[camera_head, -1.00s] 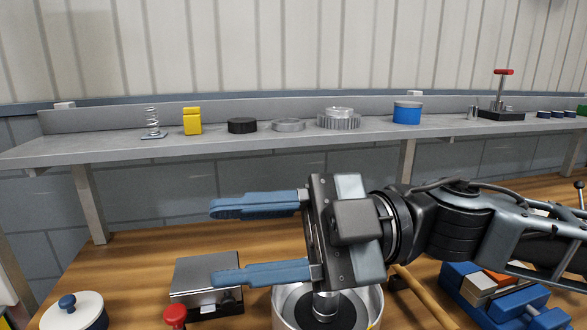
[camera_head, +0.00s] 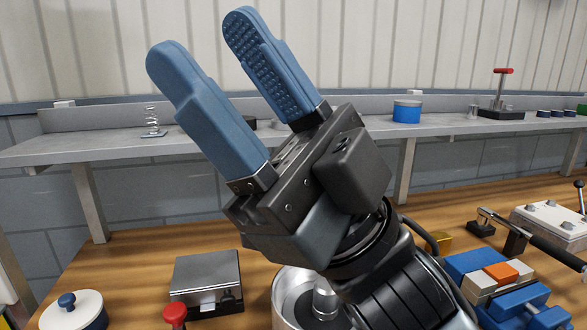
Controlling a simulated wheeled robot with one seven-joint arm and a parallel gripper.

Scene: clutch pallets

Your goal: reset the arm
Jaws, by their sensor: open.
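My gripper (camera_head: 197,55) is in the middle of the head view, close to the camera. Its two blue fingers point up and to the left, spread apart with nothing between them. My arm comes up from the bottom right. The gripper hides part of the grey shelf, where only bits of a black disc and a ring show behind a finger.
The grey shelf (camera_head: 60,152) holds a spring (camera_head: 152,124), a blue tin (camera_head: 407,112) and a red-handled press (camera_head: 502,95). On the wooden bench are a metal box (camera_head: 207,280), a white-lidded pot (camera_head: 72,310), a round metal container (camera_head: 285,298) and a blue vise (camera_head: 495,285).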

